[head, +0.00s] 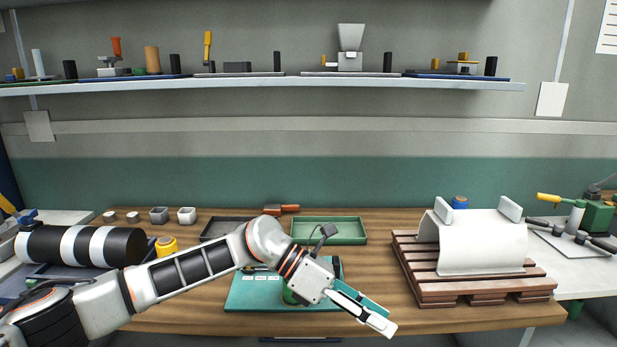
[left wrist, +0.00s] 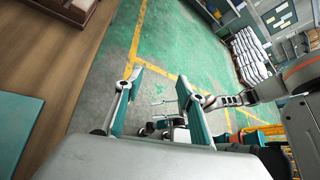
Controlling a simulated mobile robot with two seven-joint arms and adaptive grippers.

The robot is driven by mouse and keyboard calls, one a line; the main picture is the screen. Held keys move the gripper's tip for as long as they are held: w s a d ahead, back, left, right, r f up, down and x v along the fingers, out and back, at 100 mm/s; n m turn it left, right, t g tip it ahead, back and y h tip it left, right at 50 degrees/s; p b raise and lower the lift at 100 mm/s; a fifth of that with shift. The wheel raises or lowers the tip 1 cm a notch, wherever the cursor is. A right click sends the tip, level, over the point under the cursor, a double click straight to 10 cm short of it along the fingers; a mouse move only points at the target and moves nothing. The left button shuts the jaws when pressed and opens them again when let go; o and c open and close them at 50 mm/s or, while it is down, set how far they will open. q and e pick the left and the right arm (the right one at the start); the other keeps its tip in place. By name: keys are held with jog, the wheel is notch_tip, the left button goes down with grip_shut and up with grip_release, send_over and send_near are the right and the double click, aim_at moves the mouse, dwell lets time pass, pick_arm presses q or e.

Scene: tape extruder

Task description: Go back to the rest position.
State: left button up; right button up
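My left arm comes in from the left in the head view and reaches over the workbench. My left gripper (head: 387,319) is over the front part of the bench, just right of the teal mat (head: 250,290), pointing right and down. In the left wrist view the two fingers of my left gripper (left wrist: 161,75) stand apart with nothing between them, so it is open and empty. An arm with an orange band (left wrist: 285,80) at the right of that view appears to be my right arm; its gripper cannot be made out clearly.
The wooden bench (head: 380,270) holds a green tray (head: 345,231), a dark tray (head: 222,224) and a slatted pallet (head: 440,291) with a curved white sheet (head: 480,245). A striped black roll (head: 75,246) lies at left. Green floor (left wrist: 95,75) is open beyond the bench.

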pick_arm(q)
jog(key=s+d+r+n+t+h+p, duration=0.2)
jog(key=s+d+r+n+t+h, duration=0.25)
jog(key=n+h, duration=0.55)
jog(key=a+f+n+t+y+p, duration=0.2)
jog(key=a+f+n+t+y, duration=0.45)
jog(key=n, duration=0.65)
jog(key=a+f+n+t+y+p, duration=0.2)
jog(key=a+f+n+t+y, duration=0.2)
jog(key=a+f+n+t, duration=0.7)
jog(key=s+a+f+n+g+y+p, duration=0.1)
jog(key=s+a+f+n+g+y, duration=0.6)
jog(key=s+a+f+n, duration=0.6)
jog(key=s+a+f+y, duration=0.1)
jog(key=s+a+f, duration=0.1)
jog(key=s+a, duration=0.3)
jog(key=shift+s+a+f+n+g+y+p, duration=0.3)
jog(key=shift+s+a+y+p, duration=0.05)
jog(key=shift+a, duration=0.35)
pick_arm(e)
jog(key=shift+m, duration=0.3)
jog(key=r, duration=0.1)
jog(key=s+r, duration=0.1)
jog(key=r, duration=0.1)
jog(key=shift+s+a+r, duration=0.25)
jog(key=shift+s+r, duration=0.05)
jog(key=shift+s, duration=0.1)
